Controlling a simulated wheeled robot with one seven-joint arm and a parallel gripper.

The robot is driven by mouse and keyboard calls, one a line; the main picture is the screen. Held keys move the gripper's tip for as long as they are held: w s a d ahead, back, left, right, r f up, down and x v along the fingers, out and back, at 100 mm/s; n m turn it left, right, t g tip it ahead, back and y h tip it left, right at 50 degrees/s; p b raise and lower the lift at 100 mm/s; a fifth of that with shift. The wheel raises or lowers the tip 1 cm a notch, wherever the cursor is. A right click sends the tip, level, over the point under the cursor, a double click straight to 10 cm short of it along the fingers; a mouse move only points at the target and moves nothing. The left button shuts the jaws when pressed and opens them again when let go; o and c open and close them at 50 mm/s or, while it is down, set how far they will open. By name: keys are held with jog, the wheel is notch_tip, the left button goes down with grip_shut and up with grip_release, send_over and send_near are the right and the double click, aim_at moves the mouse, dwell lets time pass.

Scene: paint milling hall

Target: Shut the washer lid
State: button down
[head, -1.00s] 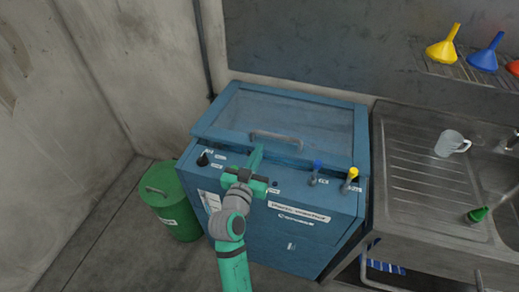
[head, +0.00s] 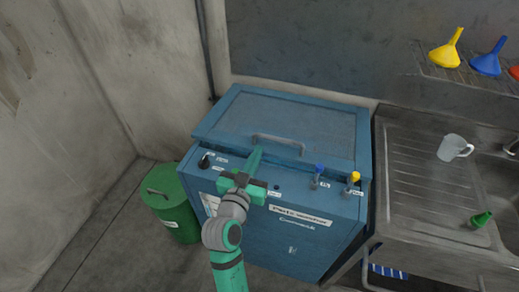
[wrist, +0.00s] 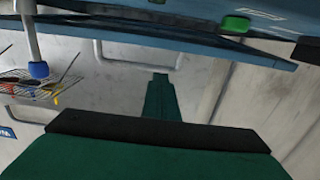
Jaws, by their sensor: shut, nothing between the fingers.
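Contact cannot be made out. In the wrist view the shut fingers (wrist: 160,82) point toward the handle (wrist: 135,60), below the lid's blue edge (wrist: 180,40).
Blue- and yellow-topped levers (head: 319,175) and a black knob (head: 204,161) stand on the front panel. A green bin (head: 172,205) is at left. A steel sink (head: 410,180) with a clear jug (head: 453,148) is at right, under a funnel rack (head: 465,75).

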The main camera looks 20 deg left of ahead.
jog(key=s, duration=0.2)
jog(key=s+f, duration=0.1)
jog(key=s, duration=0.3)
jog(key=shift+s+d+f, duration=0.15)
jog(key=shift+d+f, duration=0.15)
jog(key=shift+d, duration=0.05)
jog(key=shift+a+r, duration=0.3)
jog(key=shift+r, duration=0.1)
jog(key=a+r+g, duration=0.3)
jog(key=a+r, duration=0.3)
jog(key=shift+g, duration=0.3)
jog(key=w+f, duration=0.2)
jog(key=w+a+f, duration=0.1)
jog(key=w+f, duration=0.1)
jog(key=w, duration=0.1)
jog(key=w+f, duration=0.2)
jog(key=w, duration=0.1)
jog(key=shift+w+a, duration=0.25)
jog(key=shift+a, duration=0.05)
jog(key=shift+f, duration=0.65)
